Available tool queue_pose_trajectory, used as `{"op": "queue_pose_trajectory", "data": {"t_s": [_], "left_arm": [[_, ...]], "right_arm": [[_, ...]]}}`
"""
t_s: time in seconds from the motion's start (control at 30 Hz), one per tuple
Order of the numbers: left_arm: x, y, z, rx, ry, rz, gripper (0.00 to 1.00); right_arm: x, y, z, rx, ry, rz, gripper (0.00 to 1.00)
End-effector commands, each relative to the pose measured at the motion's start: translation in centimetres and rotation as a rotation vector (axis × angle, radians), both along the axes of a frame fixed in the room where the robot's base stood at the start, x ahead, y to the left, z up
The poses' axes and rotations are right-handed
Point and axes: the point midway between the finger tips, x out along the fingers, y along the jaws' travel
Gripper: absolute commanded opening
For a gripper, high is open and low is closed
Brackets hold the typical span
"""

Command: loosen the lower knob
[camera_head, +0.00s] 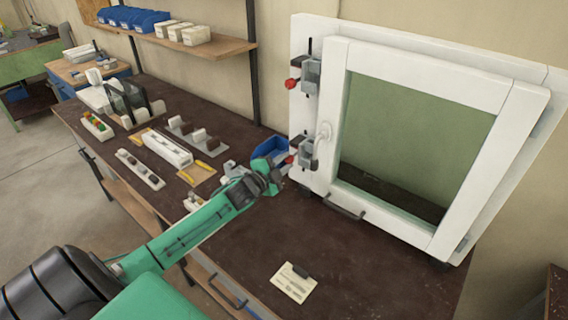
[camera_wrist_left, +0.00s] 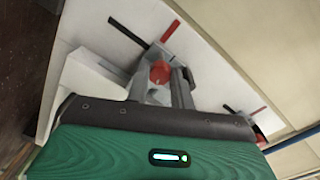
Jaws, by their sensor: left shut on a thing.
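The white framed window (camera_head: 318,180) stands on the dark bench with two grey clamps on its left side. The upper clamp (camera_head: 311,75) has a red knob (camera_head: 291,84). The lower clamp (camera_head: 306,152) has a red lower knob (camera_head: 289,160), partly covered by my gripper. My left gripper (camera_head: 280,168) is at the lower knob, shut on it. In the left wrist view the lower knob (camera_wrist_left: 160,72) shows red by the grey fingers (camera_wrist_left: 178,88), and a second clamp is farther right. The fingertips' exact contact is hard to see. My right gripper is not in view.
A blue bin (camera_head: 268,148) stands close behind my left gripper. Trays with small parts (camera_head: 165,148) fill the bench's left side. A paper card (camera_head: 293,282) lies near the front edge. The bench between card and window is clear.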

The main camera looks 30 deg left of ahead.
Motion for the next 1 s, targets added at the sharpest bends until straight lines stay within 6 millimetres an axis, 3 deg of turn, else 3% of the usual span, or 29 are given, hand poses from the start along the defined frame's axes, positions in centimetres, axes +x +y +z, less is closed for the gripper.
{"op": "queue_pose_trajectory", "data": {"t_s": [0.03,0.13,0.53,1.0], "left_arm": [[0.0,0.1,0.0,0.001,0.001,0.002,0.28],[0.0,0.1,0.0,0.001,0.0,0.001,0.46],[-0.6,0.1,-0.1,0.001,0.001,0.0,0.46],[-7.1,0.7,-0.2,0.001,0.003,0.001,0.46]], "right_arm": [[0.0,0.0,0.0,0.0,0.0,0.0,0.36],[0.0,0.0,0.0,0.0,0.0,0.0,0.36],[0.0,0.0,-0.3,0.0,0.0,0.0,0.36],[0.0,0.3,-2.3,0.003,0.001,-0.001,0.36]]}}
